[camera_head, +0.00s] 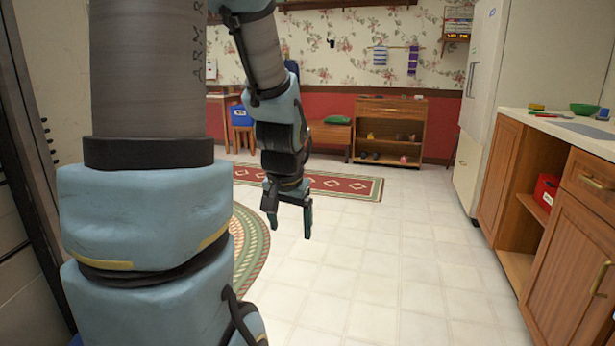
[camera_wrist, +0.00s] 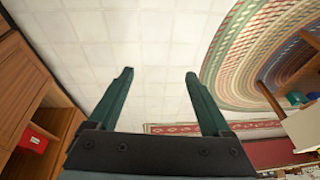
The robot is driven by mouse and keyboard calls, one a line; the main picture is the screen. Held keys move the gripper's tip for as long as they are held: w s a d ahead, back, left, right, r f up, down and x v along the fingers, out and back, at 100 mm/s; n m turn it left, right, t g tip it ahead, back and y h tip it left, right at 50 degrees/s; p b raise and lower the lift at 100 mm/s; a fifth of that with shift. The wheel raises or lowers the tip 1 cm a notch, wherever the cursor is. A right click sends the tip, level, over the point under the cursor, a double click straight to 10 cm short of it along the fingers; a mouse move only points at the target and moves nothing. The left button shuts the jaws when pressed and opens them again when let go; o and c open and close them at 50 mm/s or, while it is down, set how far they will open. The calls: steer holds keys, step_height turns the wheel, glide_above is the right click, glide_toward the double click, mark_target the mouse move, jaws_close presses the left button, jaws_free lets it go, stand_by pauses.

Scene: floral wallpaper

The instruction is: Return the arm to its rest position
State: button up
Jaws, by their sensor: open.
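My gripper (camera_head: 289,214) hangs at the end of my arm in the head view, fingers pointing down over the tiled floor. It is open, with nothing between the fingers. In the wrist view my gripper (camera_wrist: 158,85) shows two dark green fingers spread apart, with bare white tiles between them. My arm's large blue and grey links fill the left of the head view and hide part of the room behind.
A wooden counter (camera_head: 564,205) with a red box (camera_head: 546,191) on its shelf stands at right. A white fridge (camera_head: 476,110) is behind it. A low wooden shelf (camera_head: 391,106) stands at the back wall. A red rug (camera_head: 345,186) and a round rug (camera_head: 247,245) lie on the floor. The middle floor is clear.

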steer(key=s+a+f+n+g, duration=0.2)
steer(key=s+a+n, duration=0.1)
steer(key=s, duration=0.4)
step_height(320, 180, up, 17)
steer(key=p, duration=1.7)
steer(key=shift+p, duration=0.3)
